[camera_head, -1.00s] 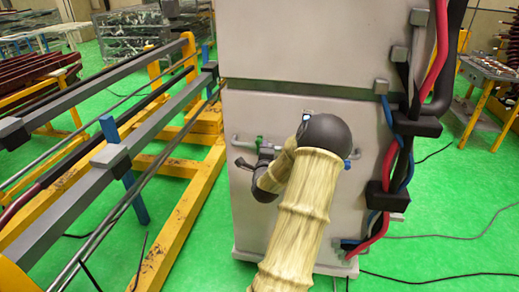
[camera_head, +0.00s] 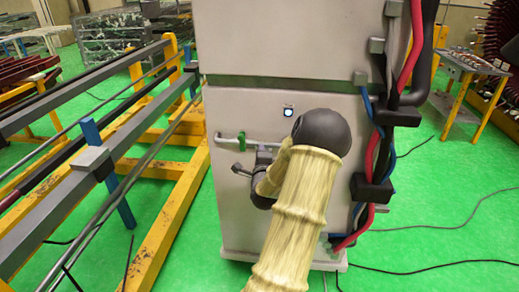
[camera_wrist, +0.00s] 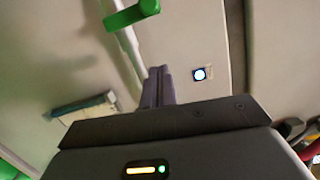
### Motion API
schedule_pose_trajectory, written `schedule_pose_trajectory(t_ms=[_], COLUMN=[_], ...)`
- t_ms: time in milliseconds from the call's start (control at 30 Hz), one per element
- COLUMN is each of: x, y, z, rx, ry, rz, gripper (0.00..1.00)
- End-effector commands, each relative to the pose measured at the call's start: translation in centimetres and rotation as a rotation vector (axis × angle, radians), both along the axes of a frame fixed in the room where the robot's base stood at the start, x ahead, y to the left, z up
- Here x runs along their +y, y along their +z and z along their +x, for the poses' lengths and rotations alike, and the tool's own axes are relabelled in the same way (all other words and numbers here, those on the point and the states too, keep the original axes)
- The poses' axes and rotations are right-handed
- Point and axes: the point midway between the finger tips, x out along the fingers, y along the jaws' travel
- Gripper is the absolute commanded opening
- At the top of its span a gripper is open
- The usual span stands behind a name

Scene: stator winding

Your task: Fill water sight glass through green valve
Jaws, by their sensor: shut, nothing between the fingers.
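The green valve (camera_head: 241,141) is a small green lever on a light pipe across the front of the pale cabinet. It also shows large at the top of the wrist view (camera_wrist: 131,14). A small dark square with a round, bright white-blue face (camera_head: 288,111), seemingly the sight glass, sits on the cabinet right of and above the valve. It also shows in the wrist view (camera_wrist: 200,74). My gripper (camera_head: 239,169) is just below the valve, apart from it. Its fingers (camera_wrist: 159,74) are together and empty. My arm hides part of the cabinet front.
The tall cabinet (camera_head: 225,205) has thick red, black and blue cables (camera_head: 382,150) down its right side. A yellow and grey rail frame (camera_head: 165,215) stands close on the left. Green floor is open on the right, with thin cables lying on it.

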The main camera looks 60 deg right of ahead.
Motion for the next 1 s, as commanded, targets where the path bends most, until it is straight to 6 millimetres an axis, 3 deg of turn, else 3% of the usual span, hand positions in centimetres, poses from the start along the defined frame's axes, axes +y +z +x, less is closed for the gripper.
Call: schedule_pose_trajectory(t_ms=[400,1000], x=[5.3,5.8], y=[-0.3,-0.2], z=[-3.9,-4.0], rx=[0.000,-0.001], ry=[-0.004,0.000], rz=[0.000,0.001], gripper=[0.00,0.00])
